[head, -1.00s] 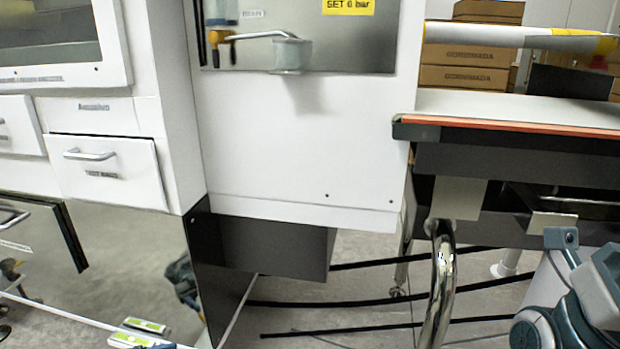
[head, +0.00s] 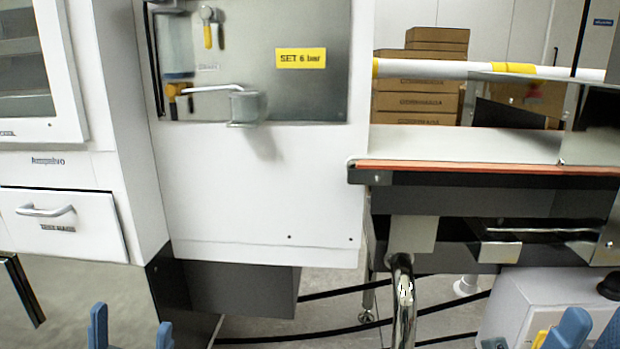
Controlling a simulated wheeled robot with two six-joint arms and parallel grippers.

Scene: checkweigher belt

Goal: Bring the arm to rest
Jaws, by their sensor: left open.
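My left gripper (head: 131,332) is at the bottom left of the head view. Its two blue fingertips stand upright and well apart, with nothing seen between them. The rest of that gripper and its arm are cut off by the lower edge. At the bottom right corner, blue tips of my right gripper (head: 591,332) show beside a yellow part. They are cut off by the frame, so their opening is unclear. No object is seen in either gripper.
Stacked cartons (head: 415,103) stand behind. Floor shows below.

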